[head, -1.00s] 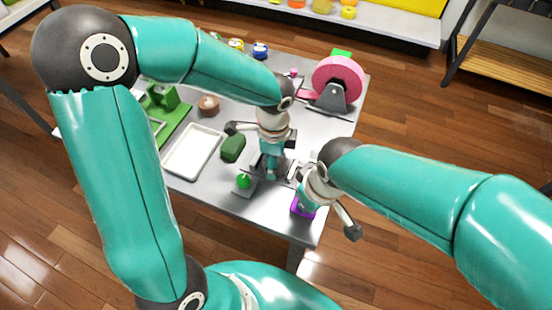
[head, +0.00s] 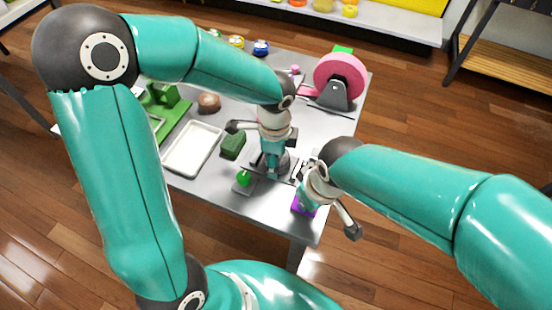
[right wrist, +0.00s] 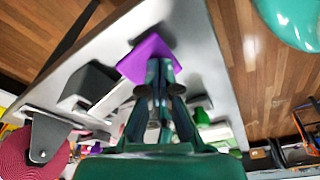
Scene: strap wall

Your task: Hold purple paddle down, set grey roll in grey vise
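The purple paddle (head: 303,205) is at the table's front right corner, partly hidden by my right gripper (head: 302,187). In the right wrist view the paddle (right wrist: 147,58) lies just beyond the right fingertips (right wrist: 159,88), which are close together with nothing seen between them; contact is unclear. My left gripper (head: 273,166) points down over the table, left of the paddle. Its fingers overlap dark grey parts, so its opening and any grey roll in it cannot be made out. A dark grey block (right wrist: 91,86), possibly the grey vise, stands beside the paddle in the right wrist view.
A pink wheel (head: 341,76) on a grey stand is at the back right. A white tray (head: 192,149), a dark green block (head: 233,145), a brown lump (head: 209,103) and a bright green knob (head: 243,179) are left of my left gripper. The right table edge drops to floor.

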